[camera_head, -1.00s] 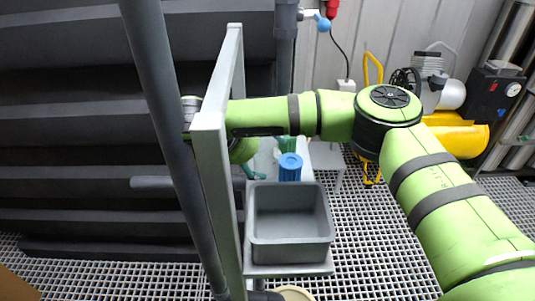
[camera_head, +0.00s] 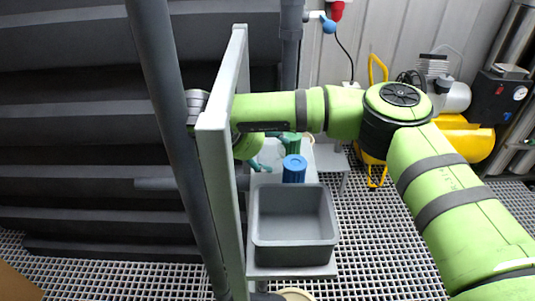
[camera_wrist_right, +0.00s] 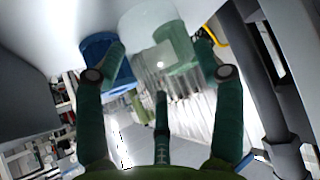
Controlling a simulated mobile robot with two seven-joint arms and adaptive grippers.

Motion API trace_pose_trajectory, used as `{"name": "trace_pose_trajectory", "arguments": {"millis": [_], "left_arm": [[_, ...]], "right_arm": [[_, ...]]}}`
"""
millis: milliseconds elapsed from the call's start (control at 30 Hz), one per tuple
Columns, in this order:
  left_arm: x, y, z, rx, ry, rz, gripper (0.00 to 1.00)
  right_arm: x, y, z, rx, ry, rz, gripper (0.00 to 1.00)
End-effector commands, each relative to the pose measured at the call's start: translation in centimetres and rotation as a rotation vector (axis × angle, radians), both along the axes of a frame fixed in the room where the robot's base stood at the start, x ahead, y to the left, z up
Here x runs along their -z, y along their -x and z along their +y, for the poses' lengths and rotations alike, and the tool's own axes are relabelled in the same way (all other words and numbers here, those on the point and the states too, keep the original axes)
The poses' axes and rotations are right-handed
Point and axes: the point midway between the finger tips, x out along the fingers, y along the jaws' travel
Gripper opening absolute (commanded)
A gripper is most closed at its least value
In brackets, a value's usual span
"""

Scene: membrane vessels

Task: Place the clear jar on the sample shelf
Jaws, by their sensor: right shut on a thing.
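My right gripper (camera_head: 257,165) reaches behind the grey upright; only its teal fingers show there, at the left side of the pale shelf (camera_head: 311,173). In the wrist view the right gripper (camera_wrist_right: 160,52) is shut on the clear jar (camera_wrist_right: 150,22), a translucent vessel between the fingertips. The jar cannot be made out in the head view. A blue-lidded jar (camera_head: 294,168) and a green jar (camera_head: 292,143) stand on the shelf. The blue jar (camera_wrist_right: 96,52) shows left of the clear jar in the wrist view, the green one (camera_wrist_right: 178,48) behind and right. My left gripper is out of view.
A grey empty bin (camera_head: 294,240) sits in front of the jars. A grey upright frame (camera_head: 222,150) and a dark pipe (camera_head: 175,130) stand close to my right forearm. A yellow compressor (camera_head: 462,135) stands at the far right on the grating floor.

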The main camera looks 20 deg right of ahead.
Motion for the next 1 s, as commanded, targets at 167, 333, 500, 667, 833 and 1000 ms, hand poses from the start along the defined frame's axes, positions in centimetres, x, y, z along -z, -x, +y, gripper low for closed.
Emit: {"name": "trace_pose_trajectory", "arguments": {"millis": [167,333,500,667,833,1000], "left_arm": [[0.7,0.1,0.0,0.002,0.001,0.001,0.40],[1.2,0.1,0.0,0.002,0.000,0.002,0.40],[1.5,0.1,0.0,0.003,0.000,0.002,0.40],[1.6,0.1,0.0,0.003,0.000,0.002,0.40],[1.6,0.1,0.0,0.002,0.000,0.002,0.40],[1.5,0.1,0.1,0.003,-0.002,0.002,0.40]], "right_arm": [[-2.8,-0.1,0.0,0.001,0.001,-0.008,0.31],[-5.5,-0.1,0.0,0.001,0.000,-0.008,0.31],[-7.7,0.0,0.0,0.001,0.001,-0.005,0.31],[-8.6,0.0,0.0,0.001,0.000,-0.002,0.31],[-8.8,0.0,0.0,0.001,0.000,-0.002,0.31],[-8.8,0.0,0.0,0.001,0.000,-0.002,0.31]]}}
